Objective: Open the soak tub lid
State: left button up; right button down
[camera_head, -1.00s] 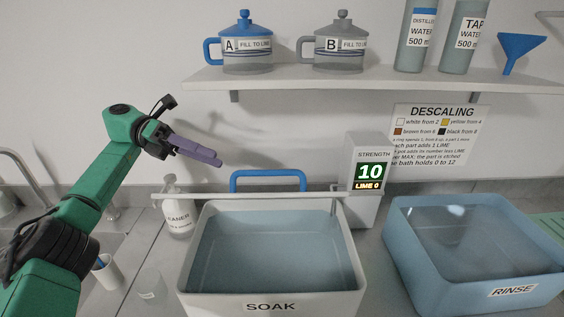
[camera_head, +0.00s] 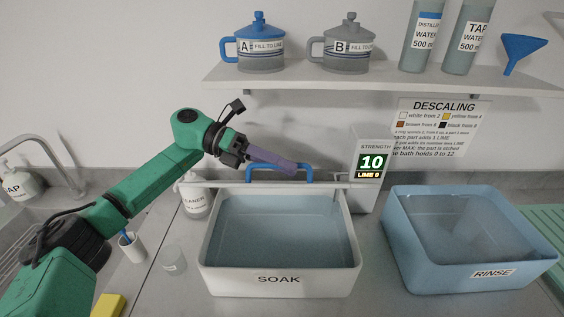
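The white soak tub (camera_head: 279,281), labelled SOAK, stands in the middle of the counter, and its water shows from above. A pale bar-like edge (camera_head: 225,185), apparently the lid seen edge-on, runs along the tub's back rim. A blue handle (camera_head: 311,170) rises behind it. The lid looks raised, though its face is hidden. My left gripper (camera_head: 290,169) has purple fingers that reach in front of the handle and hide part of it. I cannot tell whether they touch it, or whether there is a gap between them. My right gripper is not in view.
A strength display (camera_head: 372,160) reading 10 stands behind the tub's right corner. The blue rinse tub (camera_head: 491,272) is to the right. A cleaner bottle (camera_head: 194,197) and a clear cup (camera_head: 174,259) stand to the left. A shelf (camera_head: 300,82) with pots hangs above.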

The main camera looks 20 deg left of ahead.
pick_arm(q)
jog(key=shift+w, duration=0.1)
jog(key=c, duration=0.5)
grip_shut()
dwell(0.6)
